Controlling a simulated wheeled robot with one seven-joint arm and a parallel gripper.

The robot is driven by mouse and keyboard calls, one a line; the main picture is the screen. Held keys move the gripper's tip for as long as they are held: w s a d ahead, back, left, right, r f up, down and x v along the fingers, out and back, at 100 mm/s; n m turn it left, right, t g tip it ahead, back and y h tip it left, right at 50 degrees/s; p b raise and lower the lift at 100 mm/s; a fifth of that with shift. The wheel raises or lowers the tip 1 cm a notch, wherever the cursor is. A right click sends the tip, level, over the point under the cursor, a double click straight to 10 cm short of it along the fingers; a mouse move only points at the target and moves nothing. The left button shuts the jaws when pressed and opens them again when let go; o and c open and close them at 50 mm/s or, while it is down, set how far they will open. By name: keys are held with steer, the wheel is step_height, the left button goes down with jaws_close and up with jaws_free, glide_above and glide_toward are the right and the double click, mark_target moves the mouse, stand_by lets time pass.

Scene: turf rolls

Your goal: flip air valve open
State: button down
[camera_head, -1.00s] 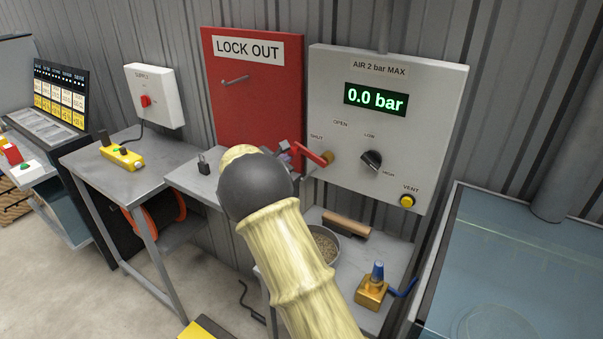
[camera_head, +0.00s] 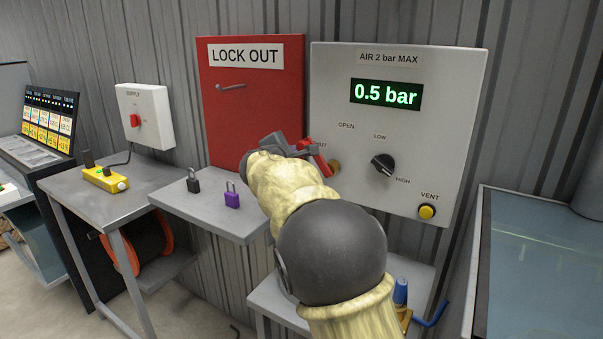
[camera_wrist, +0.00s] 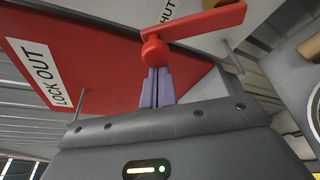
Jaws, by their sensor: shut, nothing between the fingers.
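The air valve's red lever (camera_head: 321,162) is on the grey AIR panel (camera_head: 455,130), on a brass hub beside a partly covered SHUT label. My gripper (camera_head: 300,151) is at the lever's outer end, with my arm in front of it from below. In the wrist view, the red lever (camera_wrist: 205,23) runs across the top, with a round knob at its near end. My gripper's purple fingers (camera_wrist: 156,76) are together and empty, right below that knob; they seem to touch it. The panel display (camera_head: 387,94) reads 0.5 bar.
A round dial (camera_head: 382,164) and yellow VENT button (camera_head: 427,212) are right of the lever. The red LOCK OUT board (camera_head: 235,120) is to the left. Below it, a black padlock (camera_head: 193,184) and a purple padlock (camera_head: 232,199) stand on a grey shelf (camera_head: 215,221).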

steer(key=m+b, duration=0.1)
steer(key=b, duration=0.1)
steer(key=s+d+m+t+b, duration=0.1)
steer(key=b, duration=0.2)
steer(key=d+r+m+b, duration=0.1)
steer(key=b, duration=0.2)
steer(key=shift+s+d+r, duration=0.1)
steer(key=shift+s, duration=0.15)
steer(key=shift+s+d+r+m+t+b, duration=0.35)
steer(key=shift+m+b, duration=0.25)
steer(key=shift+b, duration=0.65)
steer(key=shift+s+d+r+m+t+b, duration=0.2)
steer(key=shift+d+m+b, duration=0.35)
steer(key=shift+b, duration=0.7)
steer(key=shift+s+d+r+m+t+b, duration=0.25)
steer(key=shift+m+b, duration=0.4)
steer(key=shift+b, duration=0.6)
steer(key=shift+d+r, duration=0.1)
steer(key=shift+w, duration=0.1)
steer(key=w+a, duration=0.2)
steer(key=a, duration=0.2)
steer(key=b+v, duration=0.1)
steer(key=v, duration=0.8)
steer(key=shift+s, duration=0.45)
steer(key=shift+d, duration=0.1)
